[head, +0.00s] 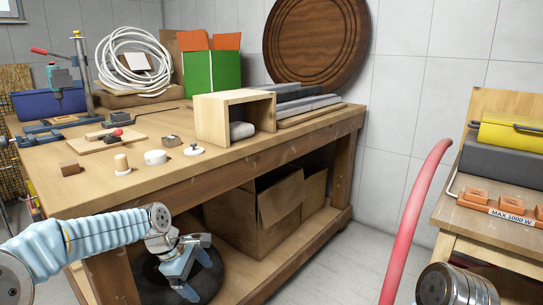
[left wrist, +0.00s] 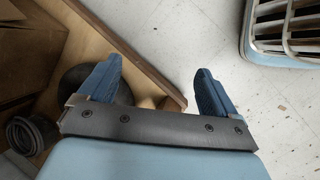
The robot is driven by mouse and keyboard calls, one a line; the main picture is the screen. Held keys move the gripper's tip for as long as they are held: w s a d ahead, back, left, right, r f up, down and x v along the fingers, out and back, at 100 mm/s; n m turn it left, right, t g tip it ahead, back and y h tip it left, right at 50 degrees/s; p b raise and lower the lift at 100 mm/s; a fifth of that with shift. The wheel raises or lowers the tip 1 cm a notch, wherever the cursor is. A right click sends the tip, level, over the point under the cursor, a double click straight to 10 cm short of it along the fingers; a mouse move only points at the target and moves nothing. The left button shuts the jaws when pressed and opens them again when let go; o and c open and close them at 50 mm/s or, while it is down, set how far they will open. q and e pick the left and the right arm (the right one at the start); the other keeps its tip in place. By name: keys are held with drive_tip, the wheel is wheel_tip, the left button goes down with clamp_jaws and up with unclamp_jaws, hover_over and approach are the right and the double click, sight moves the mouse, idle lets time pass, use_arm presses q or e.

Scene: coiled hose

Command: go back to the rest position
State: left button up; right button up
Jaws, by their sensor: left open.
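My left gripper (head: 197,275) is in front of the near side of the wooden workbench (head: 240,160), below its top, pointing down. In the left wrist view its two blue fingers (left wrist: 157,88) are spread apart with nothing held between them. A dark round object (head: 150,275) lies behind the gripper, low under the bench, and is partly hidden by it. A white coiled hose (head: 103,62) stands on the back left of the bench top, well away from the gripper. My right gripper is not in view.
An open wooden box (head: 222,94) and several small parts sit on the bench top. Cardboard boxes (head: 262,222) stand on its lower shelf. A pink tube (head: 411,220) rises at the right, before a second bench (head: 452,222). Floor (head: 365,255) is bare between the benches.

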use_arm(q)
drive_tip(key=s+d+f+m, duration=0.2)
drive_tip(key=s+f+m, duration=0.1)
drive_tip(key=f, duration=0.5)
drive_tip(key=s+d+f+m+g, duration=0.15)
drive_tip(key=s+f, duration=0.25)
drive_tip(key=f, duration=0.4)
drive_tip(key=s+d+f+m, duration=0.3)
drive_tip(key=f, duration=0.5)
drive_tip(key=s+d+f+m, duration=0.1)
drive_tip(key=s+f+m, duration=0.5)
drive_tip(key=s, duration=0.9)
wheel_tip(320, 180, down, 3)
drive_tip(key=shift+s+d+f, duration=0.1)
drive_tip(key=shift+s+d, duration=0.1)
